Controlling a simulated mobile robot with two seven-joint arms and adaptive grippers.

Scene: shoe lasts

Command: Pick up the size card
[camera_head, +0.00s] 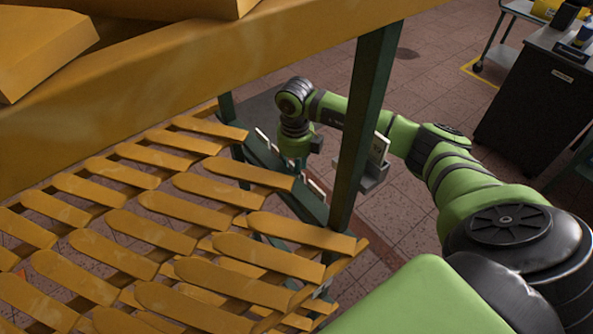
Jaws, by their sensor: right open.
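A pale card (379,149), which looks like the size card, stands upright in a small grey holder (375,178) beside the green rack post. Part of the card is hidden by the post. My right arm reaches in from the right and passes behind the post. My right gripper (300,153) hangs at the arm's end, left of the post and apart from the card. It is open and looks empty; its fingertips are small and partly hidden. My left gripper is not in view.
Rows of yellow shoe lasts (232,255) fill the lower left. A yellow upper shelf (150,115) crosses above them. The green post (358,130) stands between gripper and card. A dark cabinet (525,112) and trolley stand at upper right. Tiled floor is clear between.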

